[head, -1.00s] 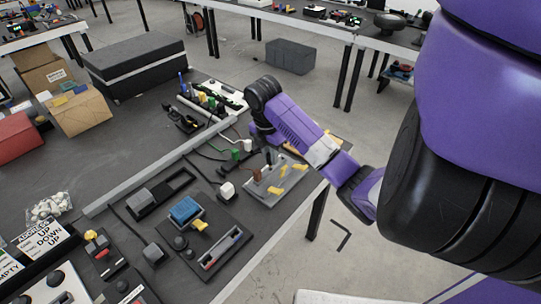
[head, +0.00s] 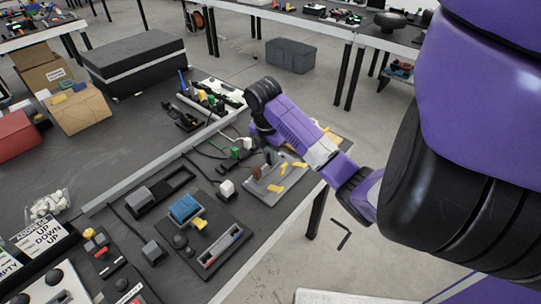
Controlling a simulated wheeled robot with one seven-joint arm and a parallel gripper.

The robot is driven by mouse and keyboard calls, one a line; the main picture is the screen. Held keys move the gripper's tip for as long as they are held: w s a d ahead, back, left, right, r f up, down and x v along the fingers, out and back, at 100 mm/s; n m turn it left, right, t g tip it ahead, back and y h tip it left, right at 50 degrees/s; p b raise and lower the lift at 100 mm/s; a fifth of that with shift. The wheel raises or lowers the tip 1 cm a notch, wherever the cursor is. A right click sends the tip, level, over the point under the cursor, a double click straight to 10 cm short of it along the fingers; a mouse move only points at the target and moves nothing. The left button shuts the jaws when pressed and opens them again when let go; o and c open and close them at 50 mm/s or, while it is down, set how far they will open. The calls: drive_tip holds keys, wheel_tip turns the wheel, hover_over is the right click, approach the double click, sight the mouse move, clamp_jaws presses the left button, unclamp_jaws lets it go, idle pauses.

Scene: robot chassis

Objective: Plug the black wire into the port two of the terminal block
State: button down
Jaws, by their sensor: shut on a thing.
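My gripper (head: 266,141) points down at the end of my purple arm, over the right edge of the bench. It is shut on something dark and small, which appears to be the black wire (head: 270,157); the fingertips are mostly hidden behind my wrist. A grey plate with yellow levers (head: 263,189), which looks like the terminal block, lies just below and in front of the gripper. Its ports are too small to tell apart. The held end is close to the block's far side; whether it touches cannot be seen.
Green (head: 235,153) and white (head: 227,188) plugs with loose cables lie left of the block. A blue connector fixture (head: 186,208) stands front left on a dark board. A power strip (head: 213,92) lies behind. The bench's right edge is close to the block.

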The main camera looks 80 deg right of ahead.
sight(269, 156)
drive_tip(key=shift+f+b, duration=0.5)
drive_tip(key=shift+f, duration=0.3)
drive_tip(key=c, duration=1.2)
unclamp_jaws()
drive_tip(key=r+p, duration=0.1)
drive_tip(key=r, duration=0.1)
drive_tip(key=r+p, duration=0.2)
drive_tip(key=r, duration=0.1)
drive_tip(key=r+p, duration=0.1)
drive_tip(key=r, duration=0.2)
drive_tip(key=shift+w+a, duration=0.2)
drive_tip(key=shift+a, duration=0.15)
drive_tip(key=shift+f, duration=0.1)
